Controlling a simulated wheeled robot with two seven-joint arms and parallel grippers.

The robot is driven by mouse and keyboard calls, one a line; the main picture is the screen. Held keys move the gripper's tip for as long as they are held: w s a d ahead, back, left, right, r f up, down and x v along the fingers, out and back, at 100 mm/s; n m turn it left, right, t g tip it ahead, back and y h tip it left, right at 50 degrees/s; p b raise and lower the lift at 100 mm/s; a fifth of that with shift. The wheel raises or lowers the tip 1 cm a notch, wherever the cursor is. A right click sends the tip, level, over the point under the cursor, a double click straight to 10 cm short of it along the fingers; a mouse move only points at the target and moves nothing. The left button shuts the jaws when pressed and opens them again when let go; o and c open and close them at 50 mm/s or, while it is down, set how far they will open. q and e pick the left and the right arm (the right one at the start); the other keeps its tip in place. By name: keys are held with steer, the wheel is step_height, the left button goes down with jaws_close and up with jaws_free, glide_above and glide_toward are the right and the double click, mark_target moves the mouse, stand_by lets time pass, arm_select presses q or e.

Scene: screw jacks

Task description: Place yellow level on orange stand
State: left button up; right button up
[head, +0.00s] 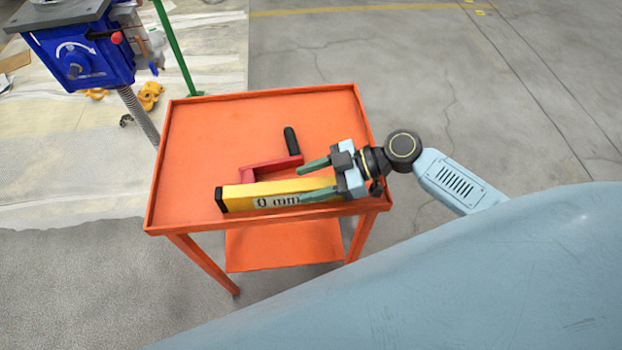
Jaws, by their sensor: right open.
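The yellow level (236,194) is a bar with black ends and a label reading "0 mm". It lies along the front edge of the orange stand (190,150), on or just above its top; I cannot tell which. My right gripper (315,181) comes in from the right, with its green fingers spread over the level's right part. One finger shows on the far side of the level and one in front of its near face. The gripper hides the level's right end. My left gripper is not in view.
A red crank with a black handle (290,140) lies on the stand behind the level. A blue machine with a screw column (80,55) stands at the upper left, near a green post (175,45). The stand's left and back top is clear.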

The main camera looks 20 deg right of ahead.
steer(key=v, duration=1.2)
steer(key=shift+a, duration=0.1)
